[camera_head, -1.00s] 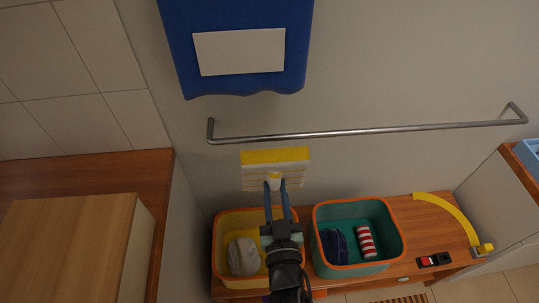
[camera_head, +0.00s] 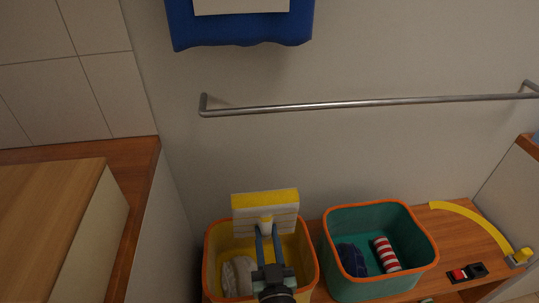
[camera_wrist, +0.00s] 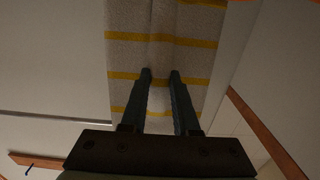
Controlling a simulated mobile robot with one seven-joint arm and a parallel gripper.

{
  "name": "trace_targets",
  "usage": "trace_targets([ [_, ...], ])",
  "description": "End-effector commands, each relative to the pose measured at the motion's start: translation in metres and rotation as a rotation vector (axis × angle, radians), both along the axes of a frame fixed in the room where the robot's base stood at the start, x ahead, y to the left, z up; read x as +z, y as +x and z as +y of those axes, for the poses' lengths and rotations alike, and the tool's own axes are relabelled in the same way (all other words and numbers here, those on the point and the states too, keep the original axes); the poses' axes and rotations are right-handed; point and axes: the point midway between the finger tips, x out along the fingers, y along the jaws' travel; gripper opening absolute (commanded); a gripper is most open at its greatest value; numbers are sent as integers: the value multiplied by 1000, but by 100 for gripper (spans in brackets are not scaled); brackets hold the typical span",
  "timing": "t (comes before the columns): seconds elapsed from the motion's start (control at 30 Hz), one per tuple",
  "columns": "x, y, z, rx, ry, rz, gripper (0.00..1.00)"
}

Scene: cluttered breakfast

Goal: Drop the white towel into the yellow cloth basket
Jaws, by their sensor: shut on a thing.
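The white towel (camera_head: 280,215) has yellow stripes and a yellow band along its top edge. My gripper (camera_head: 266,228) is shut on it and holds it over the back part of the yellow cloth basket (camera_head: 220,232), which has an orange rim. The towel hides part of the basket's back wall. In the wrist view the towel (camera_wrist: 125,55) hangs between and beyond the fingers of my gripper (camera_wrist: 161,76). I cannot tell whether the towel's lower edge is below the rim. A crumpled grey-white cloth (camera_head: 238,275) lies in the basket's left side.
A teal basket (camera_head: 335,225) with a dark blue cloth (camera_head: 352,260) and a red-striped roll (camera_head: 385,254) stands to the right. A metal rail (camera_head: 370,103) runs along the wall above. A yellow curved strip (camera_head: 475,222) lies on the wooden bench (camera_head: 450,245).

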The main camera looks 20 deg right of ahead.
Motion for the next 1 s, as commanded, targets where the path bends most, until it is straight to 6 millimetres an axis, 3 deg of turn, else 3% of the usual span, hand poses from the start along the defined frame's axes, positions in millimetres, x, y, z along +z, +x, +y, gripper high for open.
trace_targets([
  [0.27, -14, 1, 0, 0, 0, -1, 0],
  [0.7, -62, 1, -1, -1, 0, -2, 0],
  [1.0, -66, 1, 0, 0, -1, -2, 0],
])
